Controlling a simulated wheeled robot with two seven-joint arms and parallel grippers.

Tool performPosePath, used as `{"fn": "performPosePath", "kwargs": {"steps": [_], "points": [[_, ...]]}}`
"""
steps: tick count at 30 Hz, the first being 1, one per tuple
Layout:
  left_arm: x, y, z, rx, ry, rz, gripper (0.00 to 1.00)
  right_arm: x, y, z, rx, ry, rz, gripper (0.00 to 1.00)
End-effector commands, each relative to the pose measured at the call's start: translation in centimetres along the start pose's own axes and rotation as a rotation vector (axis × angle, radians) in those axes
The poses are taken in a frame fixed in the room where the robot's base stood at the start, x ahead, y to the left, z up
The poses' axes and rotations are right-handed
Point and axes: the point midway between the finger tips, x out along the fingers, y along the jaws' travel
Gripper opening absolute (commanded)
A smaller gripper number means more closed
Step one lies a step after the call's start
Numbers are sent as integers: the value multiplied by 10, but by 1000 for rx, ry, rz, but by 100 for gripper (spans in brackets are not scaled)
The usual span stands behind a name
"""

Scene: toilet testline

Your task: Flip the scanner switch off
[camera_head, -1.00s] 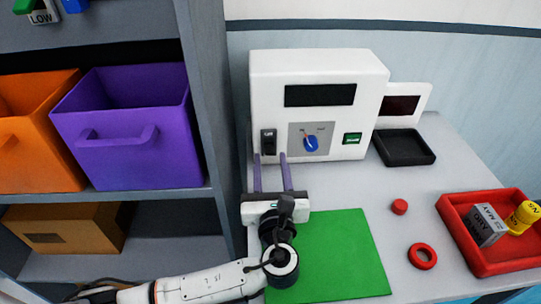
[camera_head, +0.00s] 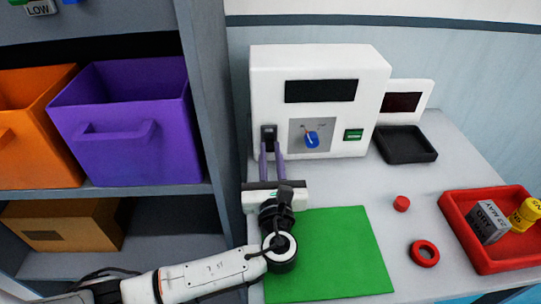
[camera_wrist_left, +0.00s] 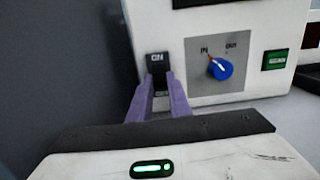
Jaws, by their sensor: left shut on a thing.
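The scanner (camera_head: 265,70) is a white box with a dark display at the back of the table. Its black rocker switch (camera_head: 269,132) is on the front left; it also shows in the left wrist view (camera_wrist_left: 157,62), with "ON" at the top and a partly hidden label below. My left gripper (camera_head: 271,147) has its purple fingers close together at the lower part of the switch. The fingertips also show in the left wrist view (camera_wrist_left: 160,80), right at the switch. The right gripper does not show.
A blue knob (camera_head: 311,139) and a green button (camera_head: 353,135) are right of the switch. A grey shelf with a purple bin (camera_head: 125,140) stands close on the left. A green mat (camera_head: 330,260), black tray (camera_head: 405,155) and red tray (camera_head: 455,215) are on the table.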

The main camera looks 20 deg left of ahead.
Motion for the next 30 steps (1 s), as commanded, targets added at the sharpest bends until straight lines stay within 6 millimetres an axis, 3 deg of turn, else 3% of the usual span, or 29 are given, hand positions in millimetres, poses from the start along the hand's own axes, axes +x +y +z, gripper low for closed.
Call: {"fn": "performPosePath", "kwargs": {"steps": [2, 13, 14, 17, 26, 30], "points": [[0, 0, -7, 2, -39, 2, 0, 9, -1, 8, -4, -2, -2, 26], [0, 0, -3, 0, -71, 0, 0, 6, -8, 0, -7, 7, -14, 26], [0, 0, -3, 0, -70, 0, 19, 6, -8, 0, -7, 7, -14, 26], [0, 0, -3, 0, -70, 0, 36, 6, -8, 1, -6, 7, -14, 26], [-1, 0, -4, 0, -70, 0, 36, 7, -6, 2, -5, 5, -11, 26], [-13, 0, -5, -1, -68, -1, 36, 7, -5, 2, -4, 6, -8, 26]]}}
